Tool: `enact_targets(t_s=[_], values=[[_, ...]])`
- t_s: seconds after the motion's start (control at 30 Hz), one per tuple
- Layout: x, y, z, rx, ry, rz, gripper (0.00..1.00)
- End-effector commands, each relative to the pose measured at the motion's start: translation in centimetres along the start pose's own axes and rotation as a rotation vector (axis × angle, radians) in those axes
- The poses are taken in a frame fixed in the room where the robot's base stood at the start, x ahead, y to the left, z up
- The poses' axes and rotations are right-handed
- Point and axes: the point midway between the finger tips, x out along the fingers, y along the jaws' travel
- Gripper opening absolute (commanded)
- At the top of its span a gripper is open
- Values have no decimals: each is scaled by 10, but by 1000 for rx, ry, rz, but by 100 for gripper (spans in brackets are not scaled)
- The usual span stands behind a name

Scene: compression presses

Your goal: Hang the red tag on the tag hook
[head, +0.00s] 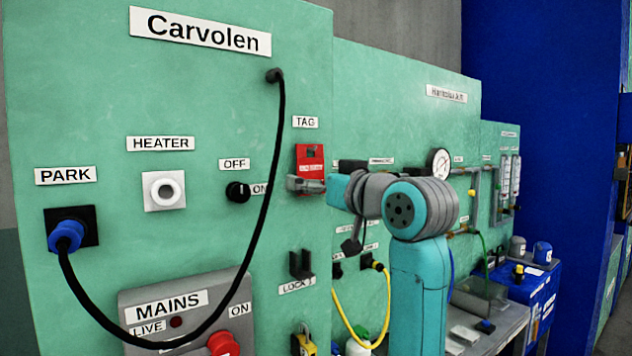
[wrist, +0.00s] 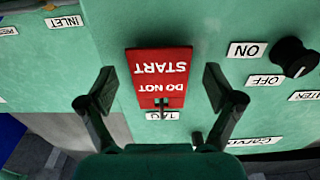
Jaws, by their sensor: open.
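The red tag (head: 310,157) is against the green panel just below the TAG label (head: 305,122). In the wrist view the tag (wrist: 160,72) appears upside down and reads DO NOT START. A small dark piece, apparently the tag hook (wrist: 161,104), shows at the tag's top edge, by the TAG label. The tag looks to be hanging on it, though the contact is too small to be sure. My gripper (head: 306,185) is in front of the tag's lower part. In the wrist view my gripper (wrist: 158,84) is open, one finger on each side of the tag, with gaps between.
A pressure gauge (head: 439,163) is on the panel to the right.

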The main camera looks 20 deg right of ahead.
Motion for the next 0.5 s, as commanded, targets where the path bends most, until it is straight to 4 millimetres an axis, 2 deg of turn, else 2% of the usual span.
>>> enact_targets(t_s=[0.17, 0.5], values=[[-15, 0, -1, 0, 2, 1, 91], [-81, 1, 0, -1, 2, 2, 91]])
